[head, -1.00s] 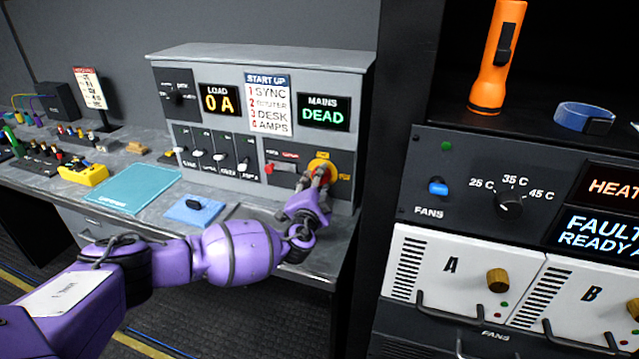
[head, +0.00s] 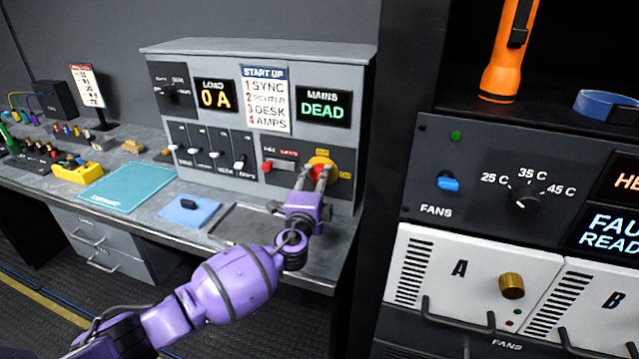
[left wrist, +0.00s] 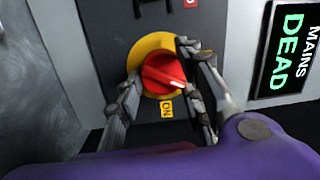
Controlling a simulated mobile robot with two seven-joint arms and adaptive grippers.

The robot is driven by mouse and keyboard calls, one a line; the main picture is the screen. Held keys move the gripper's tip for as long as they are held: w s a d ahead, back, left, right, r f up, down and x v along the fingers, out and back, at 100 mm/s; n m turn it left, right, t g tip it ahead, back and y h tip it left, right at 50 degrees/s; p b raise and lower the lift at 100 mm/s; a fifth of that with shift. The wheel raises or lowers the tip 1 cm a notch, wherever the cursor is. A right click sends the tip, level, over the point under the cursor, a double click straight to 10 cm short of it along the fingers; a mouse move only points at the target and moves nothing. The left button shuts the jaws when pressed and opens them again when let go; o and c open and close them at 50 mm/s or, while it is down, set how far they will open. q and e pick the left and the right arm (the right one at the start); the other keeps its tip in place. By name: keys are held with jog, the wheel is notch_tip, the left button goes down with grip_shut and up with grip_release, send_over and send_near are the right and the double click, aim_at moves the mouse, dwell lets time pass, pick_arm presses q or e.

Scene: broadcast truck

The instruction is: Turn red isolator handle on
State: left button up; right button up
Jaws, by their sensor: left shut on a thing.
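The red isolator handle (left wrist: 164,74) sits on a round yellow plate (left wrist: 138,52) on the grey console's lower right panel. A pale mark on the handle points to the lower right in the left wrist view, near the yellow ON label (left wrist: 167,107). My left gripper (left wrist: 160,68) is shut on the handle, one finger on each side. In the head view the handle (head: 319,170) is partly hidden by my left gripper (head: 316,178). The MAINS display (head: 323,109) reads DEAD in green. My right gripper is in no view.
A red switch (head: 268,167) is left of the handle. Several small levers (head: 215,154) stand further left. A blue pad (head: 189,210) lies on the desk in front. A dark rack (head: 435,200) with a fan panel stands close on the right.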

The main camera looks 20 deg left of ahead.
pick_arm(q)
jog(key=m, duration=0.1)
jog(key=f+m, duration=0.1)
jog(key=m, duration=0.1)
jog(key=shift+s+a, duration=0.1)
jog(key=m, duration=0.3)
jog(key=shift+a+h, duration=0.1)
jog(key=shift+h, duration=0.2)
jog(key=m, duration=0.4)
jog(key=shift+a+m+t+h, duration=0.15)
jog(key=shift+m+t+h, duration=0.15)
jog(key=shift+m+h, duration=0.3)
jog(key=shift+m, duration=1.1)
jog(key=shift+a, duration=0.1)
jog(key=o, duration=1.1)
jog(key=shift+a+r, duration=0.1)
jog(key=shift+c, duration=0.2)
jog(key=shift+r, duration=0.1)
jog(key=shift+r, duration=0.1)
